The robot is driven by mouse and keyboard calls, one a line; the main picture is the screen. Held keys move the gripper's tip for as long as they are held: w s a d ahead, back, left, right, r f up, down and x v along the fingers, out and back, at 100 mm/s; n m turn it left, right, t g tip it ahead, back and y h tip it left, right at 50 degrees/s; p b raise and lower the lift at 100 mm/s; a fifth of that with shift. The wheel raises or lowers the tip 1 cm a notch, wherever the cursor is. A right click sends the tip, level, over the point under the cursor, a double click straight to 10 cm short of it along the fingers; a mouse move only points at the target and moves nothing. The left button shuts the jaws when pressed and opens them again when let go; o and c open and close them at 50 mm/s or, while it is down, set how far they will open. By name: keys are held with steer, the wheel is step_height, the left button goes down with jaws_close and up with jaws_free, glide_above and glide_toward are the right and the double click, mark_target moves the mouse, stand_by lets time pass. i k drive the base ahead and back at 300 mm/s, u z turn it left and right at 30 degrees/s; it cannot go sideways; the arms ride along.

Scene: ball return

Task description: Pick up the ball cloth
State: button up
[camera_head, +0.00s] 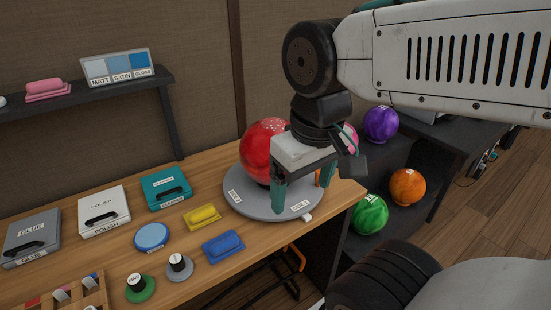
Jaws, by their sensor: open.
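My gripper (303,184) points down with its two teal fingers apart, over the right side of a grey round plate (243,199). Nothing shows between the fingers. A glossy red ball (262,147) rests on the plate, just behind and left of the gripper, which partly hides it. I cannot tell for sure which item is the ball cloth. Candidates are a yellow pad-like piece (202,217) and a blue one (223,246) on the wooden table (205,180), and a pink folded piece (45,89) on the shelf.
Cases labelled GLUE (32,238), POLISH (104,211) and a teal one (166,188) line the table's left. A round blue pad (151,237) and two knobbed discs stand in front. Purple (381,124), green (369,214) and orange (408,187) balls sit in a dark rack at right.

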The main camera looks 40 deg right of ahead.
mark_target(204, 215)
steer(key=z, duration=0.2)
steer(key=k, duration=0.5)
steer(key=z, duration=0.55)
steer(key=k, duration=0.75)
steer(key=u, duration=0.7)
steer(key=i, duration=1.55)
steer(key=z, duration=0.55)
